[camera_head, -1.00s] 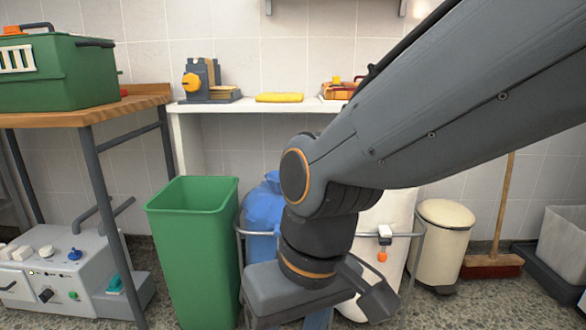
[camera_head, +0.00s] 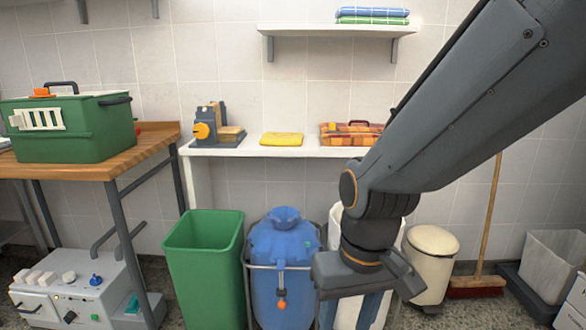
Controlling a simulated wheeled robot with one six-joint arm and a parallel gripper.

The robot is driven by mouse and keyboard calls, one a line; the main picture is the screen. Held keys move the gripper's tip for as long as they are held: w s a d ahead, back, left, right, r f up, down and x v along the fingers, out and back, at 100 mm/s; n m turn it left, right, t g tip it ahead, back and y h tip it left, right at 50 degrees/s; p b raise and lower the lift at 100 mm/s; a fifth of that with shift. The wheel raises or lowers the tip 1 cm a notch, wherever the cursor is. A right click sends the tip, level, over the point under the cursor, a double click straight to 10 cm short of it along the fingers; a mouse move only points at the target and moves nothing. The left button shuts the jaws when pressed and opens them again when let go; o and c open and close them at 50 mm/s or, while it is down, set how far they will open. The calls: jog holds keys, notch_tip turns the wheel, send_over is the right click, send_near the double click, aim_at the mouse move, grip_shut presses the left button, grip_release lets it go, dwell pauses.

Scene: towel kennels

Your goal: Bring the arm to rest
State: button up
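My arm reaches in from the upper right of the head view and bends down at a joint. My gripper (camera_head: 368,282) hangs at its end, in front of a white bin on the right of the blue sack. Its housing and one angled part show, but I cannot make out the gap between the fingertips. I see nothing clearly held in it.
A white shelf (camera_head: 300,151) holds a grey and orange device (camera_head: 207,127), a yellow cloth (camera_head: 281,139) and a plaid basket (camera_head: 350,133). Below stand a green bin (camera_head: 203,262), a blue sack (camera_head: 283,250) and a cream bin (camera_head: 430,262). A green carrier (camera_head: 72,127) sits on the wooden table (camera_head: 150,145).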

jog(key=s+d+r+m+h+p, duration=0.1)
jog(key=s+d+r+m+p, duration=0.1)
jog(key=d+r+p, duration=0.9)
jog(key=r+p, duration=0.1)
jog(key=p, duration=0.3)
jog(key=shift+s+r+m, duration=0.15)
jog(key=shift+r+m, duration=0.05)
jog(key=shift+m, duration=0.1)
